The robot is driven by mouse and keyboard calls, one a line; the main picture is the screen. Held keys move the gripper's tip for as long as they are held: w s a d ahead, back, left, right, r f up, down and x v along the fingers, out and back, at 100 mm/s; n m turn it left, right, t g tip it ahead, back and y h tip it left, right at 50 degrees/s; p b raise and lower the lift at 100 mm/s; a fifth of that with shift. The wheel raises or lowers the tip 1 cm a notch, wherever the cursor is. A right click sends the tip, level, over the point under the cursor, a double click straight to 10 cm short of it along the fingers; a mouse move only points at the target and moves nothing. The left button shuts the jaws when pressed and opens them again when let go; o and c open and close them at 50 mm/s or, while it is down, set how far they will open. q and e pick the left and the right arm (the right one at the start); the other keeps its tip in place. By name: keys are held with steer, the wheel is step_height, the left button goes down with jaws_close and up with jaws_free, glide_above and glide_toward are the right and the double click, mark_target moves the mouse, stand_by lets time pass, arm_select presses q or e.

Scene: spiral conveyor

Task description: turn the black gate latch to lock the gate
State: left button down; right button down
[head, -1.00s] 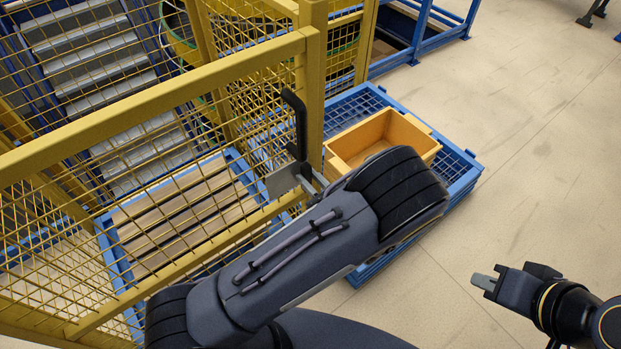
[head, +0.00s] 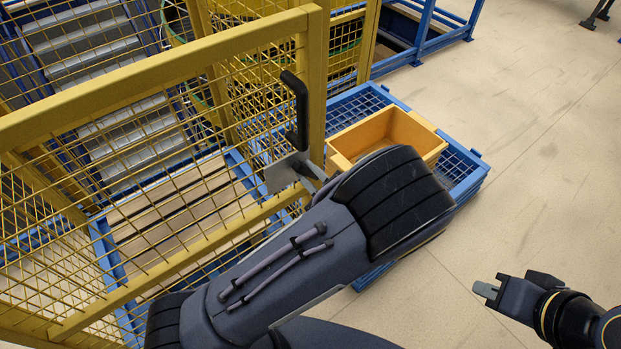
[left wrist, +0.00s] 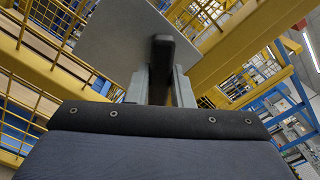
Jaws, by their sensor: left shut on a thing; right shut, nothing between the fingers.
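The black gate latch (head: 299,108) has an upright handle on the end post of the yellow mesh gate (head: 170,75), above a grey plate (head: 284,173). My left gripper (head: 314,183) is at the latch's lower part, and my forearm hides most of it in the head view. In the left wrist view, its two grey fingers (left wrist: 160,85) are shut on a black part of the latch (left wrist: 164,56), with the grey plate (left wrist: 125,35) just behind. My right gripper (head: 486,290) is shut and empty, over bare floor at the lower right.
An orange bin (head: 428,152) sits on a blue mesh-topped base (head: 366,103) right of the gate post. A blue-framed wooden pallet (head: 235,158) and a roller conveyor lie behind the mesh. The floor (head: 540,180) at right is clear.

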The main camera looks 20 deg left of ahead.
arm_select(q)
steer(key=shift+s+a+f+n+b, duration=0.1)
steer(key=shift+f+n+b, duration=0.05)
steer(key=shift+n+b, duration=1.55)
steer(key=shift+d+f+n+b, duration=0.1)
steer(key=shift+f+n+b, duration=0.1)
steer(key=shift+n+b, duration=1.5)
steer(key=shift+s+a+f+n+b, duration=0.1)
steer(key=shift+f+n+b, duration=0.05)
steer(key=shift+n+b, duration=1.5)
steer(key=shift+n, duration=0.35)
steer(key=c, duration=1.3)
jaws_free()
steer(key=shift+r, duration=0.1)
steer(key=p+v, duration=0.2)
steer(key=v, duration=0.5)
steer(key=shift+s+d, duration=0.2)
steer(key=shift+d, duration=0.1)
